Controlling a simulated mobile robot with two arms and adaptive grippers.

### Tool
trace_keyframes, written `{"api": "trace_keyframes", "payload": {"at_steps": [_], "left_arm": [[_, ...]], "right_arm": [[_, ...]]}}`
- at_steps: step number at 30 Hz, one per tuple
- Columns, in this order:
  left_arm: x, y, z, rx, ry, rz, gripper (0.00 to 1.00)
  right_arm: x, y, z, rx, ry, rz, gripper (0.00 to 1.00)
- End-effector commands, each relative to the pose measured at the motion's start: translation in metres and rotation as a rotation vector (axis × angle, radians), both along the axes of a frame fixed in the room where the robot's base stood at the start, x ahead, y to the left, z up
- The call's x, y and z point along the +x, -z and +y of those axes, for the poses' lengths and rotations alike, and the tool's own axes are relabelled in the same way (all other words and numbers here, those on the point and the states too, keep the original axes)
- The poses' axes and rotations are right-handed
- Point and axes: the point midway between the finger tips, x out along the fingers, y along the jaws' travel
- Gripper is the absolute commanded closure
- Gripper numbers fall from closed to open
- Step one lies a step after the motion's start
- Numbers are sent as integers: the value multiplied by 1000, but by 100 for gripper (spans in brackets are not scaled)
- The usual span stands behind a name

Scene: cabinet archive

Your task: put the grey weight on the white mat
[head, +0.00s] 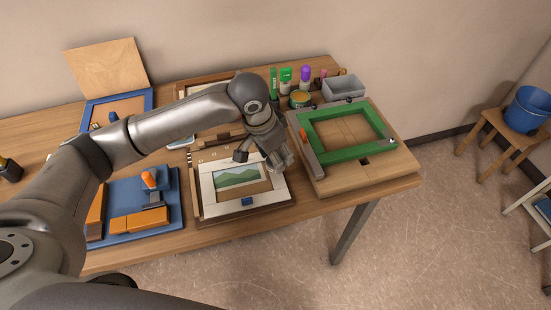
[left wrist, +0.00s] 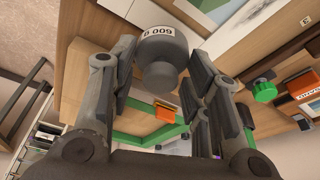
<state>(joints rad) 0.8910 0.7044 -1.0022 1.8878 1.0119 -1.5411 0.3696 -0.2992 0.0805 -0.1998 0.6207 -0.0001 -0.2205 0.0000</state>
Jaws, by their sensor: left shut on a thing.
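The grey weight (left wrist: 160,62) is a round, knobbed piece with a white label reading 600 g in the left wrist view. My left gripper (head: 264,156) is shut on it, with a finger on each side. In the head view the fingers largely hide the weight. The white mat (head: 207,192) is a pale frame around a green hill picture on a wooden board. The gripper is over the mat's upper right side; I cannot tell its exact height. My right gripper is not in view.
A green frame (head: 348,154) lies on a wooden board at right. A blue tray (head: 170,239) with orange blocks lies at left. Bottles, a tin (head: 300,99) and a grey bin (head: 343,88) stand along the back. A small blue piece (head: 247,201) sits at the mat's near edge.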

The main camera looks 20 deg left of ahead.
Motion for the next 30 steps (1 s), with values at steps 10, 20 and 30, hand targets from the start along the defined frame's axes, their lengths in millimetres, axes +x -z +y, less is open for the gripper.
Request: {"api": "trace_keyframes", "payload": {"at_steps": [10, 20, 30], "left_arm": [[7, 31, 2, 0, 0, 0, 100], [8, 39, 2, -1, 1, -4, 100], [7, 42, 2, 0, 1, 0, 34]], "right_arm": [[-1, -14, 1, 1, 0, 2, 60], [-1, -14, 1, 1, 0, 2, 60], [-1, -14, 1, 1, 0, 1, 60]]}}
